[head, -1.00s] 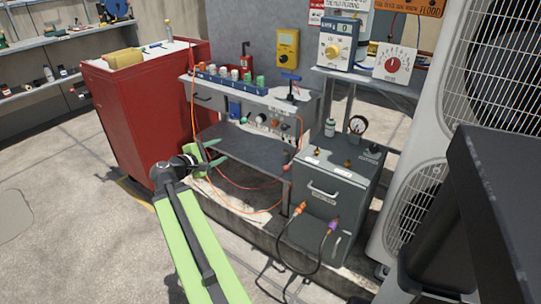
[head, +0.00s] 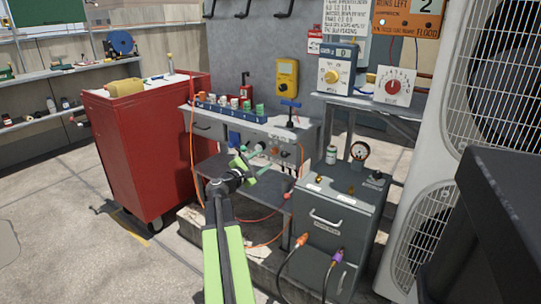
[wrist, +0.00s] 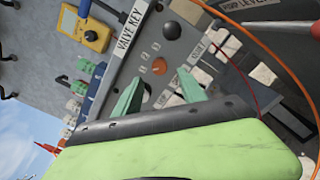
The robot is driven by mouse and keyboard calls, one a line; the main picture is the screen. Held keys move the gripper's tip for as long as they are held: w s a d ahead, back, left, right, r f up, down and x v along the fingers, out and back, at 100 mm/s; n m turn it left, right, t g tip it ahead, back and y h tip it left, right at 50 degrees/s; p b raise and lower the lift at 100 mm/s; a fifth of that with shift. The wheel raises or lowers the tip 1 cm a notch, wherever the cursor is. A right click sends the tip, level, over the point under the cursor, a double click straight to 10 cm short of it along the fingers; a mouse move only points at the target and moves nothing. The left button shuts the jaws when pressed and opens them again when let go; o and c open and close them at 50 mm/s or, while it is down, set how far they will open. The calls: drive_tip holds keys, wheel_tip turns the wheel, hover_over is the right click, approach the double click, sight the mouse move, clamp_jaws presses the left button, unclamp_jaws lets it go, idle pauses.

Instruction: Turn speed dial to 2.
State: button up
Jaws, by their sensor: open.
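Two boxes with dials stand on the back-right shelf in the head view. One is blue and white with a yellow dial (head: 331,76) and a small display that seems to read 0. The other is a white box with a round red dial (head: 393,87) ringed by marks. I cannot read which one is labelled speed. My gripper (head: 246,171) is open, in front of the bench's lower panel, left of and below both dials. In the wrist view its green fingers (wrist: 160,78) are apart and empty, facing an orange knob (wrist: 159,67) on a panel. Neither shelf dial is identifiable there.
A red cabinet (head: 150,145) stands left. A grey metal box (head: 335,212) with a gauge and cables stands below the dials. A bench (head: 283,128) carries coloured bottles and a blue-handled valve key. A large condenser (head: 425,215) closes the right side. Open floor lies front left.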

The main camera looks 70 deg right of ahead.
sight(273, 153)
drive_tip(key=x, duration=0.6)
drive_tip(key=shift+a, duration=0.1)
drive_tip(key=shift+c, duration=0.2)
